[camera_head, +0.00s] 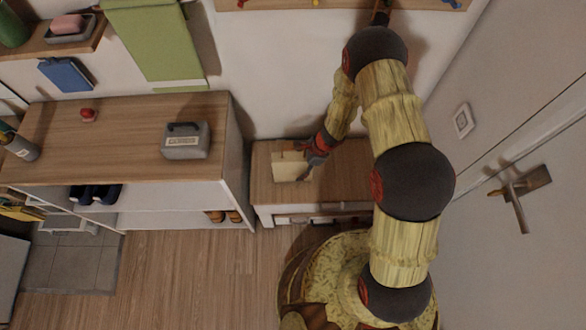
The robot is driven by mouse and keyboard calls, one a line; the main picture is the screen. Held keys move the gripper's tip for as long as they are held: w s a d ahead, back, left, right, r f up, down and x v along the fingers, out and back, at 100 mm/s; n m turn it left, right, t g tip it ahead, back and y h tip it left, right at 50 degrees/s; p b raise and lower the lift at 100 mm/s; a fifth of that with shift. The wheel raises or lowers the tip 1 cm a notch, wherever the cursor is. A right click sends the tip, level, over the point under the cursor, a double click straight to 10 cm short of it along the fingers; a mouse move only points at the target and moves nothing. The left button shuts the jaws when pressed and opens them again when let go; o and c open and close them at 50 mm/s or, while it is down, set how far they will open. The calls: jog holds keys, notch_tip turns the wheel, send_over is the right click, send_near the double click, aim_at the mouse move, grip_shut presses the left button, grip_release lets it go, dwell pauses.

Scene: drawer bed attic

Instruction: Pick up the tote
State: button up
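A small cream-coloured, flat-looking tote (289,167) is on the low wooden bench against the back wall. My gripper (303,168) reaches down from the upper right and is at the tote's right edge, overlapping it in the picture. The fingers are small and dark here. I cannot tell whether they touch the tote or are open or shut. My arm arches over the right side of the view, and the gripper's far side is hidden.
The low bench (262,192) has a drawer front below. A taller cabinet (122,108) stands left, bearing a grey handled box (186,141) and a small red object (88,115). A door with a handle (520,195) is at right. Wooden floor (190,270) is clear in front.

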jog(key=c, duration=0.3)
jog(key=c, duration=1.1)
jog(key=shift+c, duration=0.7)
